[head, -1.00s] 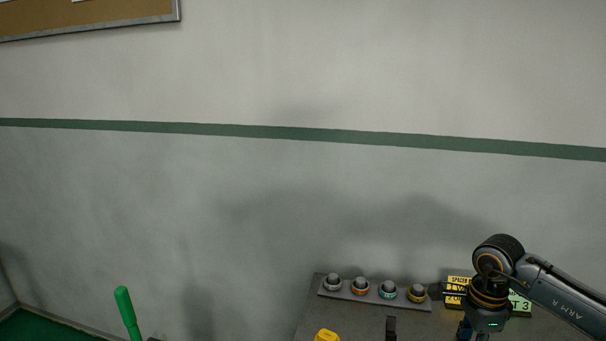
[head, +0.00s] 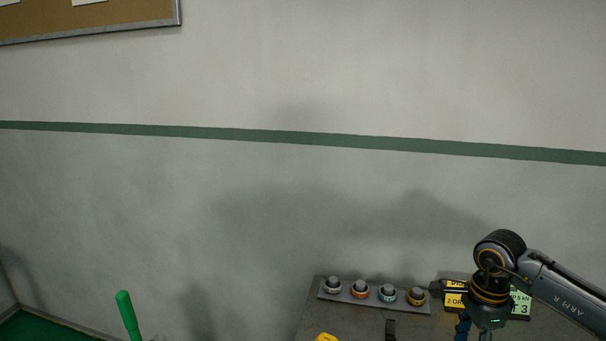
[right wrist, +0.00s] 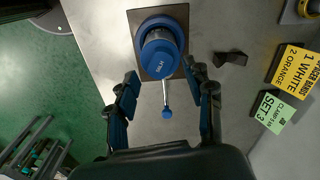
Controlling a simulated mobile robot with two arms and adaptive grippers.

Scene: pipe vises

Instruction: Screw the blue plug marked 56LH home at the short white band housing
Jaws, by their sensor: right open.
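In the right wrist view a round blue plug (right wrist: 160,58) with a white marking, turned and too small to read surely, sits in a blue round fitting on a square grey-brown plate (right wrist: 178,14). A thin rod with a blue ball end (right wrist: 166,113) sticks out from it toward my gripper. My right gripper (right wrist: 163,92) is open, its blue-padded fingers apart on either side below the plug, not touching it. In the head view my right gripper (head: 474,333) is partly cut off at the lower edge. No white band is clear on the fitting. My left gripper is out of view.
A grey rack (head: 374,300) holds several knobs with coloured rings, one of them white (head: 333,285). A yellow sign (right wrist: 293,69) reads 1 white, 2 orange; a green sign (right wrist: 274,112) reads set 3. A small black piece (right wrist: 232,58) lies near the plate. Bench left of the rack's front is partly visible.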

